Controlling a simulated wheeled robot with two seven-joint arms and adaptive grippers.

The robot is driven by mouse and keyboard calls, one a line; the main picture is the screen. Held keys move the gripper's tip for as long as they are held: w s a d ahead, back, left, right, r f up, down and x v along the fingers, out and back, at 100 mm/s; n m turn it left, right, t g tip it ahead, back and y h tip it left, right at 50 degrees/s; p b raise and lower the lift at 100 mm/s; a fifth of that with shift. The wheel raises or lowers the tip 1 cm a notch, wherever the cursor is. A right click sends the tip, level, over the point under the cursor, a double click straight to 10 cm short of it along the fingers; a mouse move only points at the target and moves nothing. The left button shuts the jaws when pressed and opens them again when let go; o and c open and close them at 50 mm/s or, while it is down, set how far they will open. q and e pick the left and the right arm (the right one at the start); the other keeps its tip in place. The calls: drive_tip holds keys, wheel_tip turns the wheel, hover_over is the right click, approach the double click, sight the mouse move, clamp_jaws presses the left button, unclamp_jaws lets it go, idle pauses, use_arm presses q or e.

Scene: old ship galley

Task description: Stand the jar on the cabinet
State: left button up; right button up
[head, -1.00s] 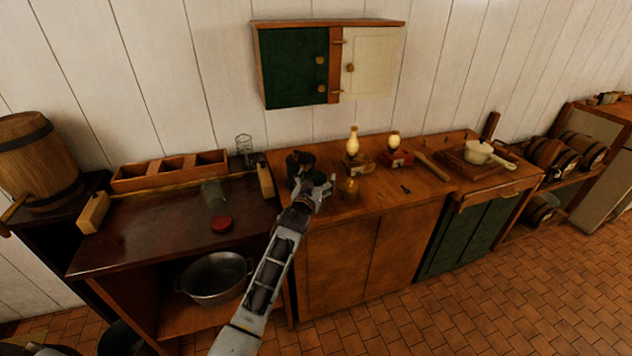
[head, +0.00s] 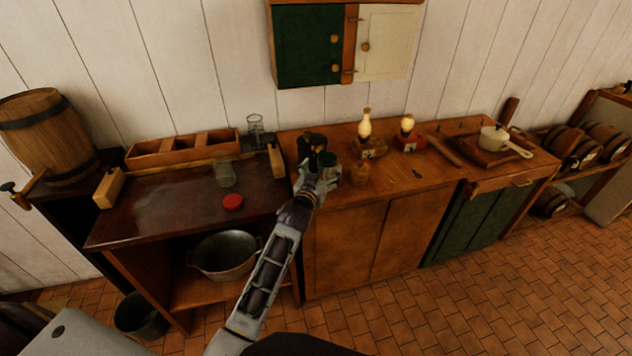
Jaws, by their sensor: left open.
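A clear glass jar (head: 224,173) stands on the dark wooden counter at the left, with a red lid (head: 233,202) lying in front of it. The wooden cabinet (head: 345,242) stands to the right of that counter. A small dark green container (head: 327,168) is on the cabinet top near its left front, right at my left gripper. My left gripper (head: 322,178) is open at this container and partly covers it; I cannot tell whether they touch. My right gripper is not in view.
Black twin-barrelled objects (head: 311,146) stand behind my left gripper. Two lit lamps (head: 365,128) (head: 408,124) stand farther back on the cabinet. A wooden divided box (head: 183,148) and a wire-like glass holder (head: 255,130) are at the left counter's back. The cabinet's front right top is mostly clear.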

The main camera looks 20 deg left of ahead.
use_arm(q)
drive_tip(key=shift+s+r, duration=0.15)
drive_tip(key=shift+s, duration=2.7)
